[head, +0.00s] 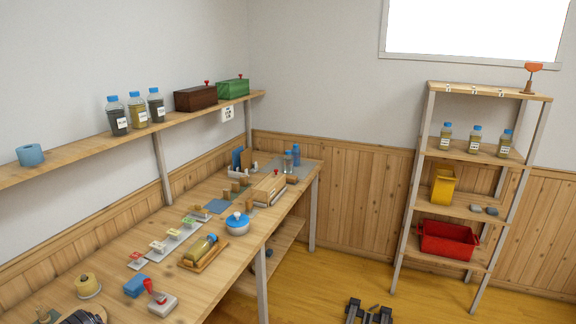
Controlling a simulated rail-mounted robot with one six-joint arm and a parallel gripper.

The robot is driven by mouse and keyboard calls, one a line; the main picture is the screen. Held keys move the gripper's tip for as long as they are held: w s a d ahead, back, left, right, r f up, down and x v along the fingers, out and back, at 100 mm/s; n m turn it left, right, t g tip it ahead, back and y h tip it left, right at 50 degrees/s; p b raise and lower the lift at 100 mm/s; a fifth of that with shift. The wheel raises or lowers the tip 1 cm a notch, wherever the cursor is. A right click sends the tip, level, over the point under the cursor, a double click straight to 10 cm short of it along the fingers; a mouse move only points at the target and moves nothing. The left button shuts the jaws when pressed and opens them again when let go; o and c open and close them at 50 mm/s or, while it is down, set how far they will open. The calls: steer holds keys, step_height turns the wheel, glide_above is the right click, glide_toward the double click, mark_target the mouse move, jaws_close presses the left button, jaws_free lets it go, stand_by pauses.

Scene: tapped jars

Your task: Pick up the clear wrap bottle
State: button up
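Three blue-capped bottles stand on the wall shelf: a dark one (117,120), a yellowish one (138,113) and another dark one (156,106). Three smaller blue-capped bottles stand on the rack: left (446,138), middle (474,141) and right (505,146). I cannot tell which is the clear wrap bottle. My gripper (369,314) shows at the bottom edge, its two dark fingers apart and empty, far from all the bottles.
The bench also holds a blue-and-white round pot (237,224), a red-handled stamp (159,299), a blue block (136,286) and small coloured pieces. Brown (196,99) and green (233,89) boxes fill the shelf's far end. A red bin (447,240) sits low on the rack. Floor between is clear.

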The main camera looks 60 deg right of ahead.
steer(key=o, duration=0.7)
